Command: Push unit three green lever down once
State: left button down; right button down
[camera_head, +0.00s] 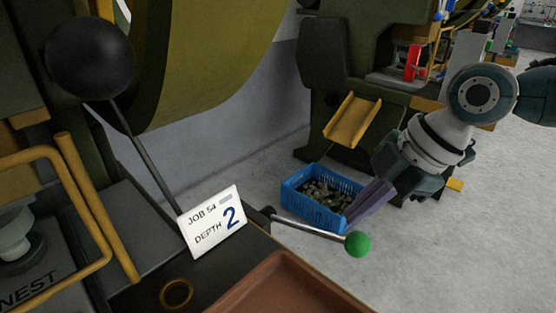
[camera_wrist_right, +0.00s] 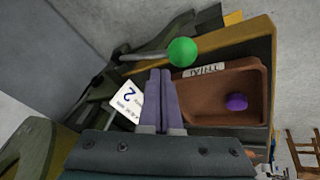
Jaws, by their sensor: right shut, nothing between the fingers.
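A green ball knob (camera_head: 357,244) tops a thin metal lever (camera_head: 310,230) that sticks out to the right from the dark machine front, beside a card (camera_head: 212,222) reading "JOB 54 DEPTH 2". The knob also shows in the right wrist view (camera_wrist_right: 182,52), just beyond the fingertips and slightly right. My right gripper (camera_head: 352,221) has purple fingers pressed together, empty, with tips close above the knob in the head view. I cannot tell whether they touch it. In the right wrist view the fingers (camera_wrist_right: 160,72) are shut. No unit number is readable. My left gripper is out of view.
A brown tray (camera_head: 278,284) lies at the machine's front; the right wrist view shows a purple ball (camera_wrist_right: 237,101) in it. A black-knobbed lever (camera_head: 90,57) and yellow rail (camera_head: 92,215) stand left. A blue crate (camera_head: 296,203) of parts sits on the floor behind.

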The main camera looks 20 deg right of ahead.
aim_at(369, 239)
jog(key=shift+f, duration=0.15)
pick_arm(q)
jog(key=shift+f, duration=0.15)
pick_arm(e)
jog(key=shift+s+f, duration=0.1)
jog(key=shift+f, duration=0.15)
